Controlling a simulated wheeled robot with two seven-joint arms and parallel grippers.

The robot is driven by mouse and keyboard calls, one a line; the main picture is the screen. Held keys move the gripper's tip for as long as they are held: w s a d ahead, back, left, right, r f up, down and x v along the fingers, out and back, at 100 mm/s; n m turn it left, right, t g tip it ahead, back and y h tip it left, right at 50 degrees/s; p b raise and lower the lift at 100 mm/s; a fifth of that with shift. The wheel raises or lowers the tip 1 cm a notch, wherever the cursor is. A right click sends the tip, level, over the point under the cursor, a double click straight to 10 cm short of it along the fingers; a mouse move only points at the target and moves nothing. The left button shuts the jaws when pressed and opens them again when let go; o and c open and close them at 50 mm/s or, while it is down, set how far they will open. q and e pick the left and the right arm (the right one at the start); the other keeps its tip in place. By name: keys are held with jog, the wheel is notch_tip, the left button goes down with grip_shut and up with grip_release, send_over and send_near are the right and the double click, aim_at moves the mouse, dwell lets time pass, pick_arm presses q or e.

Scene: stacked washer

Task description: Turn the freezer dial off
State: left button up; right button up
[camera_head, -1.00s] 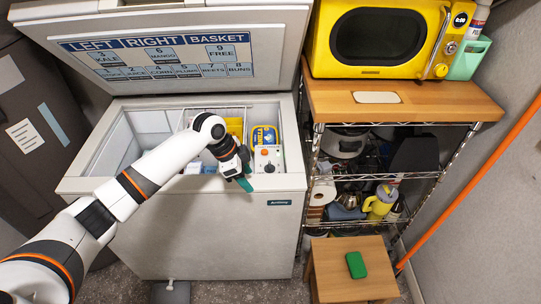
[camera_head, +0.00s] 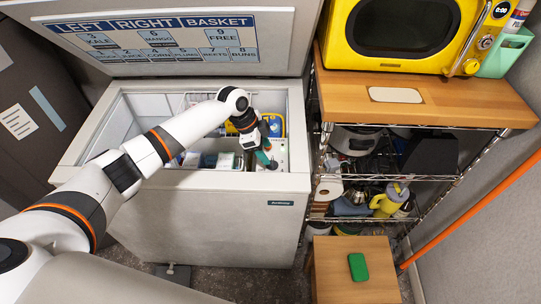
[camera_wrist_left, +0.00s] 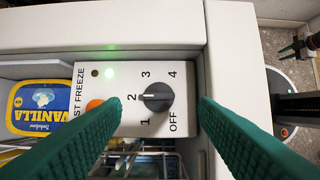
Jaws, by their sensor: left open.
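The freezer dial (camera_wrist_left: 156,97) is a dark round knob on a white control panel (camera_wrist_left: 128,55) in the left wrist view. Its white pointer line faces left, toward the 2; OFF is printed at its lower right. My left gripper (camera_wrist_left: 158,106) is open, with one green finger on each side of the dial. I cannot tell whether either finger touches it. In the head view, the left gripper (camera_head: 268,161) is over the panel and hides the dial. Dark prongs at the wrist view's upper right edge look like my right gripper (camera_wrist_left: 298,46); its opening is unclear.
The chest freezer (camera_head: 210,215) stands open, its lid (camera_head: 150,75) raised behind. A vanilla tub (camera_wrist_left: 40,108) and an orange button (camera_wrist_left: 95,106) lie left of the dial. A wire rack (camera_head: 385,177) and a wooden stool (camera_head: 340,285) stand to the right.

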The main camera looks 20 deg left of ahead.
aim_at(273, 162)
pick_arm(q)
jog(key=shift+x, duration=2.4)
pick_arm(e)
jog(key=shift+w+a+r, duration=0.1)
jog(key=shift+w+r, duration=0.15)
jog(key=shift+w, duration=0.8)
pick_arm(q)
jog(key=shift+r, duration=0.1)
jog(key=c, duration=1)
pick_arm(e)
jog(key=shift+s, duration=0.25)
jog(key=shift+r, duration=0.15)
